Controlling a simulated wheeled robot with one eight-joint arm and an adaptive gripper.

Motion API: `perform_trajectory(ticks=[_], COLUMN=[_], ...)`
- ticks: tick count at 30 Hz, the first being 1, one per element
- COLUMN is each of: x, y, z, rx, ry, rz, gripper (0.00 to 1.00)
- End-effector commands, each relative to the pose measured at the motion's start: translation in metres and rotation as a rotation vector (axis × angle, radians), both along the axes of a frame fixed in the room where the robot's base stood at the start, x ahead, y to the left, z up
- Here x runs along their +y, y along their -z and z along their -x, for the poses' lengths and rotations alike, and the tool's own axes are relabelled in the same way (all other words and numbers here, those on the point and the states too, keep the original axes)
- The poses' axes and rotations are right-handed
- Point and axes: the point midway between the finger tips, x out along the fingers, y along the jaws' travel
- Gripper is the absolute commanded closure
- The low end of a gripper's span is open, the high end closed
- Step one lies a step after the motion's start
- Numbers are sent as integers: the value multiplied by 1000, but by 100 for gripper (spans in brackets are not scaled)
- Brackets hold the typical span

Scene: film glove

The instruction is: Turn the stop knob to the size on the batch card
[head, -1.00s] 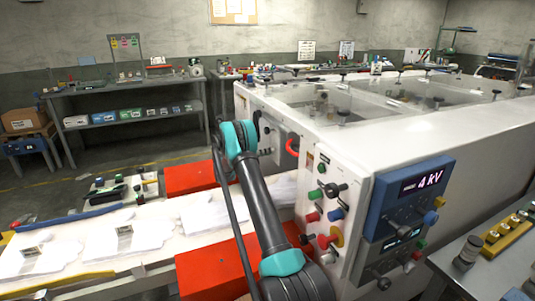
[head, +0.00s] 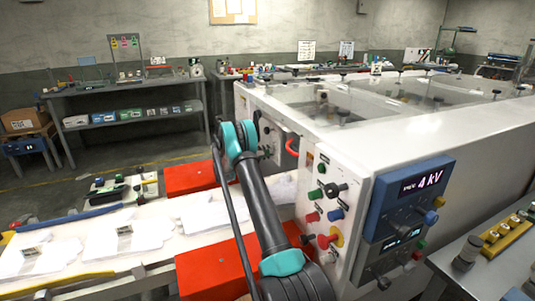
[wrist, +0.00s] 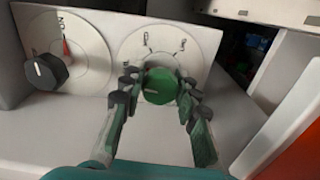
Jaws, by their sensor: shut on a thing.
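In the wrist view a green knob (wrist: 158,86) with a pale pointer line sits on a white dial plate (wrist: 128,50) with dark letters around it. My gripper (wrist: 160,92) is shut on the green knob, one finger on each side. The letters are too small and partly covered to read surely. A black knob (wrist: 45,70) on a second dial stands to the left, with a red mark above it. In the head view my arm reaches to the near end of the white machine (head: 400,125), and the gripper and green knob are hidden there. No batch card can be made out surely.
A control panel with coloured buttons (head: 325,215) and a blue display unit (head: 410,195) reading 4 kV stand right of my arm. Red blocks (head: 190,178) flank a belt with white film gloves (head: 115,240). A red surface (wrist: 295,150) is close at the wrist view's lower right.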

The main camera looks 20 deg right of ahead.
Motion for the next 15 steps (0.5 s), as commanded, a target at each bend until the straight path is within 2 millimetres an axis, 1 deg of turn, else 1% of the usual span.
perform_trajectory(ticks=[6, 15], x=[1, 1], y=[0, 0], z=[-1, -1], rx=[62, 83], ry=[-2, -2], rz=[1, 2], gripper=[98, 98])
